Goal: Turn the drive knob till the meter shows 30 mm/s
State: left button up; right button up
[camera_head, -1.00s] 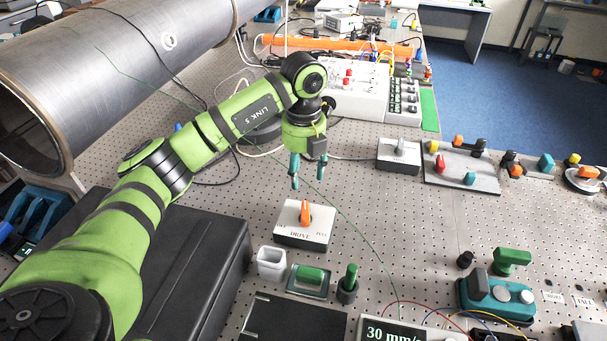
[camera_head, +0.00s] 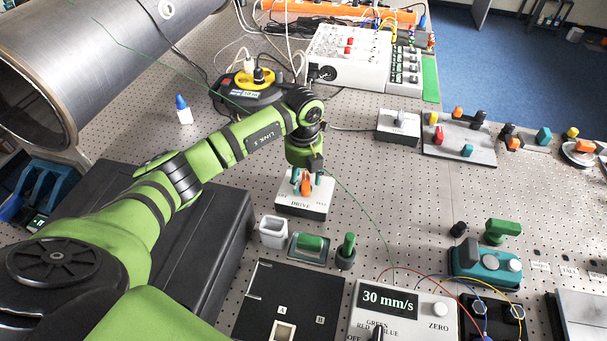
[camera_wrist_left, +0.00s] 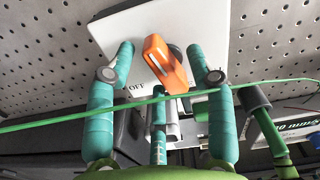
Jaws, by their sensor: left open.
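The drive box (camera_head: 303,205) is white, with an orange drive knob (camera_head: 305,184) on top. My left gripper (camera_head: 306,183) is over it, its open teal fingers on either side of the knob. In the left wrist view the orange knob (camera_wrist_left: 165,62) stands between the fingertips (camera_wrist_left: 160,62), with a visible gap on each side. The word OFF shows on the box beside the left finger. The meter (camera_head: 388,299) at the front reads 30 mm/s. My right gripper is not in view.
A white cup (camera_head: 272,231), a green-handled block (camera_head: 308,247) and a green peg (camera_head: 347,250) stand just in front of the drive box. A thin green wire (camera_head: 362,210) runs past the gripper to the meter. A grey-knobbed box (camera_head: 398,126) stands behind right.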

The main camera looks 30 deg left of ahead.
pick_arm(q)
jog(key=shift+c, duration=0.4)
grip_shut()
jog(key=shift+f+m+b, duration=0.15)
jog(key=shift+m+b, duration=0.15)
jog(key=shift+b, duration=0.15)
jog(key=shift+m+b, duration=0.3)
jog(key=shift+b, duration=0.05)
jog(key=shift+o, duration=0.4)
grip_release()
jog(key=shift+r, duration=0.2)
